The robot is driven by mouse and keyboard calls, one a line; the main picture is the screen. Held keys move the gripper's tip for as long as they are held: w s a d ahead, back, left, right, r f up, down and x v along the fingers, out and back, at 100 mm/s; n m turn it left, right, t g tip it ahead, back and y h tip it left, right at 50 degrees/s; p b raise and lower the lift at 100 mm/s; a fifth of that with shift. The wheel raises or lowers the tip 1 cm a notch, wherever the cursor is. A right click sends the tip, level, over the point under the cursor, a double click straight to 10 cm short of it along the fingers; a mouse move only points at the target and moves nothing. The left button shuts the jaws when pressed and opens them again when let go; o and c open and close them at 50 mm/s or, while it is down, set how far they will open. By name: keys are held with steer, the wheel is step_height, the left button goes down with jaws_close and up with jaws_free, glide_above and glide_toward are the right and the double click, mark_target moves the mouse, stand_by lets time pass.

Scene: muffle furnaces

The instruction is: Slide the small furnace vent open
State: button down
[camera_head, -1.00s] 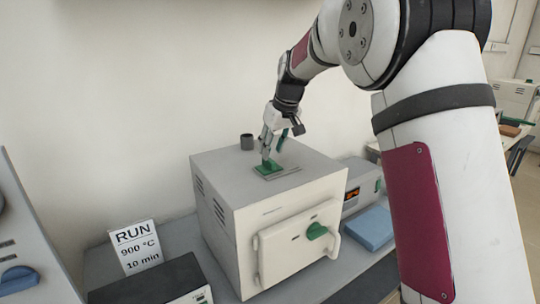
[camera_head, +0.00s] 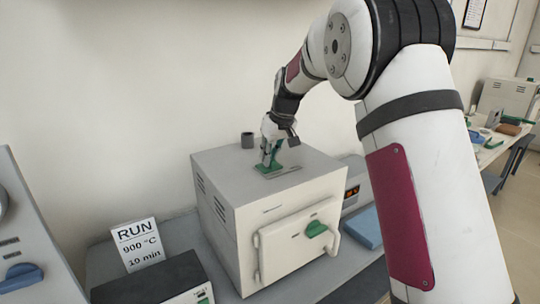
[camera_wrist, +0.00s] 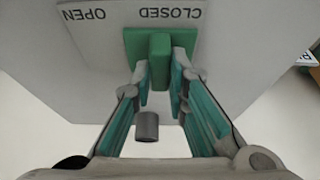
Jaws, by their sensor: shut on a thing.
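The small furnace (camera_head: 230,215) is a pale box on the bench with its door shut. On its top is the green vent slider (camera_head: 265,169), at the left end of a slotted strip (camera_head: 287,173). In the wrist view, the slider plate (camera_wrist: 133,44) and its raised tab (camera_wrist: 160,48) lie beside the upside-down label "CLOSED" (camera_wrist: 169,14). The label "OPEN" (camera_wrist: 84,15) is to the left. My gripper (camera_head: 270,163) points down from above; in the wrist view its fingers (camera_wrist: 163,72) are shut on the tab, one on each side.
A dark round stub (camera_head: 247,140) stands on the furnace top behind the slider and also shows in the wrist view (camera_wrist: 147,127). A "RUN 900 °C 10 min" sign (camera_head: 138,244), a dark box (camera_head: 155,280), a display unit (camera_head: 352,185) and a blue block (camera_head: 363,228) surround the furnace.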

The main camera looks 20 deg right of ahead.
steer(key=d+b, duration=0.1)
steer(key=w+d, duration=0.1)
steer(key=d, duration=0.1)
steer(key=d+b, duration=0.1)
steer(key=shift+w+d+b, duration=0.35)
steer(key=shift+d, duration=0.25)
steer(key=c, duration=1.6)
jaws_free()
steer(key=shift+d, duration=0.15)
steer(key=shift+o, duration=0.2)
steer(key=shift+r, duration=0.15)
steer(key=v, duration=1.1)
steer(key=shift+s+r, duration=0.25)
steer(key=shift+r, duration=0.05)
steer(key=shift+s, duration=0.1)
